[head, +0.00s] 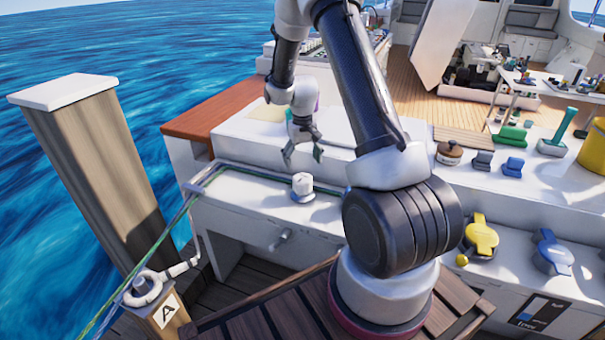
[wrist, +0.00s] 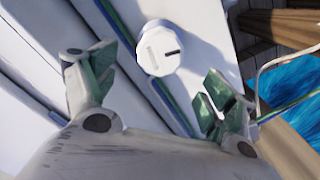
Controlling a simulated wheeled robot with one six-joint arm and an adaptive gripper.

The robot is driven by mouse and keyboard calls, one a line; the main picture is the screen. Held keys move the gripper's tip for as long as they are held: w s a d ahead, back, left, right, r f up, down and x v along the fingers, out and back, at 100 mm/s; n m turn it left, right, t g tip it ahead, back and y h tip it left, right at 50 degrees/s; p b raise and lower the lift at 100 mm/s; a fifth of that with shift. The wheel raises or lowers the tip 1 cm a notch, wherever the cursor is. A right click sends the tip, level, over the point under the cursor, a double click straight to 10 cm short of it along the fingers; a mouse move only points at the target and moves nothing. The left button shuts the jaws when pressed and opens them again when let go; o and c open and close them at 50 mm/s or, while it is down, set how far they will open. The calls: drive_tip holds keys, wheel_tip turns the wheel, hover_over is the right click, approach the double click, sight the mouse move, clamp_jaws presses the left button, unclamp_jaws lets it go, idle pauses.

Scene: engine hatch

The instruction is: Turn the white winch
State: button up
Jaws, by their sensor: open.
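The white winch (head: 302,186) is a small upright drum on the white ledge, left of my arm's base in the head view. In the wrist view its round white top (wrist: 159,47) shows a dark mark and a faint groove, above and between my fingers. My gripper (head: 302,157) is open and empty. It hangs above the ledge, close to the winch and apart from it. In the wrist view my gripper (wrist: 153,95) shows its two green-padded fingers spread wide, with the winch beyond their tips.
A green and a blue rope (head: 240,172) run along the ledge past the winch. A wooden post (head: 95,170) and a cleat (head: 150,285) marked A stand at left. Yellow (head: 481,238) and blue (head: 552,252) fittings sit at right. A small handle (head: 281,240) projects below the ledge.

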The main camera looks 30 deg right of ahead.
sight(303, 178)
drive_tip(key=shift+r, duration=1.7)
drive_tip(key=shift+s, duration=0.1)
drive_tip(key=s+a+r+n+t, duration=0.1)
drive_tip(key=s+a+r+t, duration=0.1)
drive_tip(key=s+r, duration=1.1)
drive_tip(key=s+a+r+t, duration=0.2)
drive_tip(key=s+a+r, duration=0.3)
drive_tip(key=s+r, duration=0.8)
drive_tip(key=s, duration=0.4)
drive_tip(key=shift+s+a+r+n, duration=0.15)
drive_tip(key=shift+s+r+n, duration=0.1)
drive_tip(key=shift+s+n, duration=0.15)
